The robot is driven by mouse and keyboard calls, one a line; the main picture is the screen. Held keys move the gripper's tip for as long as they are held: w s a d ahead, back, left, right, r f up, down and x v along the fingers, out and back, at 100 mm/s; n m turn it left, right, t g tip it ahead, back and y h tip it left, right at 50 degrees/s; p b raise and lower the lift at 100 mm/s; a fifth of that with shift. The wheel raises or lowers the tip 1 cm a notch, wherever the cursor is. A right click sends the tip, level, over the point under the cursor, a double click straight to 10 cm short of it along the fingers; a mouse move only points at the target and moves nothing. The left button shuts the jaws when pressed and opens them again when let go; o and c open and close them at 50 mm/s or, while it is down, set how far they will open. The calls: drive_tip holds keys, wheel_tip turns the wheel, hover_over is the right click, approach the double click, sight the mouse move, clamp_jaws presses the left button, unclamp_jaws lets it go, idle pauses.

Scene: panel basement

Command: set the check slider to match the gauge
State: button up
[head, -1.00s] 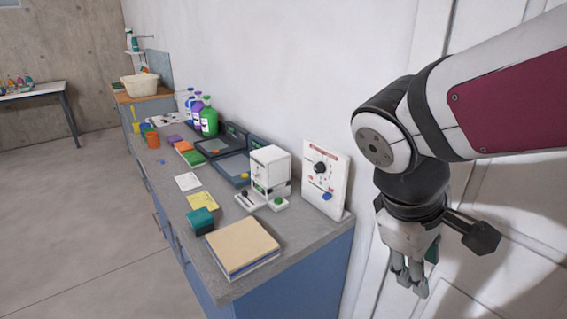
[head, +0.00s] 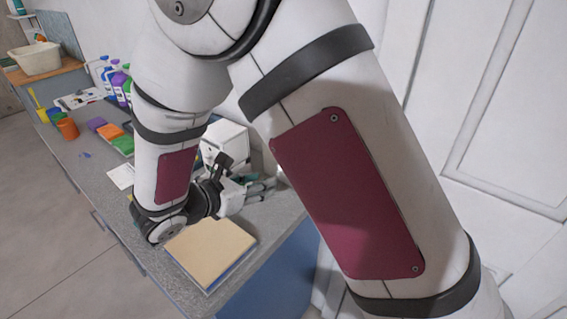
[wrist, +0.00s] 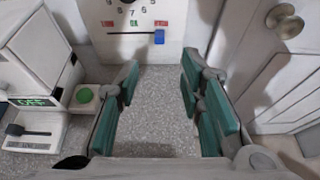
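A white panel (wrist: 120,45) stands upright ahead of my gripper in the wrist view. It bears part of a numbered dial, cut off by the top edge, so its pointer reading is hidden. Below the dial is a horizontal slot with red, green and red labels above it. A blue slider knob (wrist: 159,37) sits at the slot's right end, under the right red label. My gripper (wrist: 160,85) is open and empty, its green-padded fingers pointing at the panel, apart from the knob. In the head view my gripper (head: 262,190) is low over the counter; my arm hides the panel.
A white box device (wrist: 30,45) stands left of the fingers, with a lit green display, a green button (wrist: 84,95) and a black-knobbed slider (wrist: 15,129). A tan book (head: 212,248) lies at the counter's near end. Bare counter (wrist: 160,110) lies between the fingers.

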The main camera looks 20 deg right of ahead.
drive_tip(key=x, duration=1.3)
drive_tip(key=shift+w+d, duration=0.25)
clamp_jaws()
